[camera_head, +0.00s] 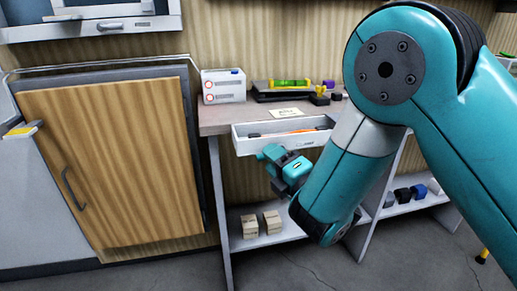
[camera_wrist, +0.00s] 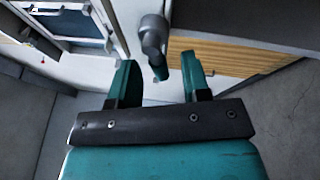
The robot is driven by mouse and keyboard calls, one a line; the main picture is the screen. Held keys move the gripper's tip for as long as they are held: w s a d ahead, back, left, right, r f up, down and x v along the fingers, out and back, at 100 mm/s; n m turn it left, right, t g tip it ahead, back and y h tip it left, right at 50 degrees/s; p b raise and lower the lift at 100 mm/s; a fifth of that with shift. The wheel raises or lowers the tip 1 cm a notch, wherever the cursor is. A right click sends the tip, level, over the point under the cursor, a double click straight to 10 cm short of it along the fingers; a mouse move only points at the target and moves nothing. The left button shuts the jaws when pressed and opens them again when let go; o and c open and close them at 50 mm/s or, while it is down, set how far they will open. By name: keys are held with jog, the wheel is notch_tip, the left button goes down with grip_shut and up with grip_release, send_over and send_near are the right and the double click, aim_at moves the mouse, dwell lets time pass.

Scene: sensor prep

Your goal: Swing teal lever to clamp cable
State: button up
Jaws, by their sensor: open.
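A dark grey rounded handle-like part (camera_wrist: 153,38) shows beyond and between the fingertips. I cannot tell whether it touches them.
A wooden cabinet door (camera_head: 115,160) stands at left. The white drawer (camera_head: 258,146) juts from the desk (camera_head: 222,116). A white box with red buttons (camera_head: 223,86) and a green level (camera_head: 290,85) stand on top. Two small boxes (camera_head: 250,227) sit on the lower shelf.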

jog(key=shift+w+a, duration=0.2)
jog(key=shift+a, duration=0.1)
jog(key=shift+a, duration=0.1)
jog(key=shift+a, duration=0.1)
grip_shut()
jog(key=m+b, duration=0.1)
jog(key=b, duration=0.1)
jog(key=m+t+b, duration=0.1)
jog(key=b, duration=0.1)
jog(key=shift+r+m, duration=0.3)
grip_release()
jog(key=shift+s, duration=0.1)
